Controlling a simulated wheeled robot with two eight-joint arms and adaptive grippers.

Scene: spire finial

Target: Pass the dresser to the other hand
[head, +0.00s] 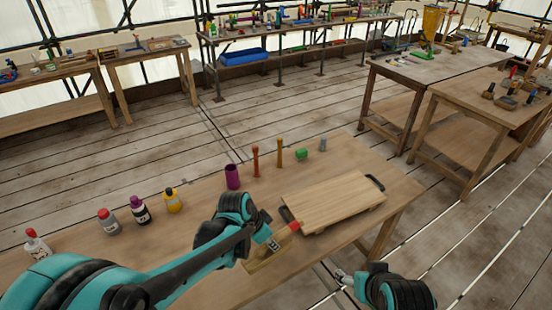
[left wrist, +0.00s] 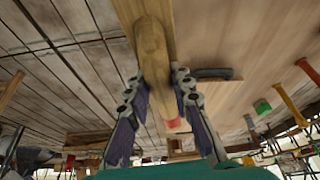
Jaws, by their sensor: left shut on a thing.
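The dresser (head: 262,260) is a pale wooden tool with a thick body and a handle with a red end. My left gripper (head: 272,240) is shut on it over the near edge of the table, just left of the board. In the left wrist view the dresser (left wrist: 152,50) runs between the two fingers (left wrist: 158,100), with its red end showing beyond them. My right gripper (head: 343,276) is at the lower middle right of the head view, apart from the dresser and empty. Its finger opening is too small to tell.
A wooden board with black handles (head: 330,200) lies on the table (head: 370,165), right of the dresser. A purple cup (head: 232,177), upright tools and a green object (head: 301,154) stand behind it. Several bottles (head: 140,210) stand at left. Free floor lies beyond the table.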

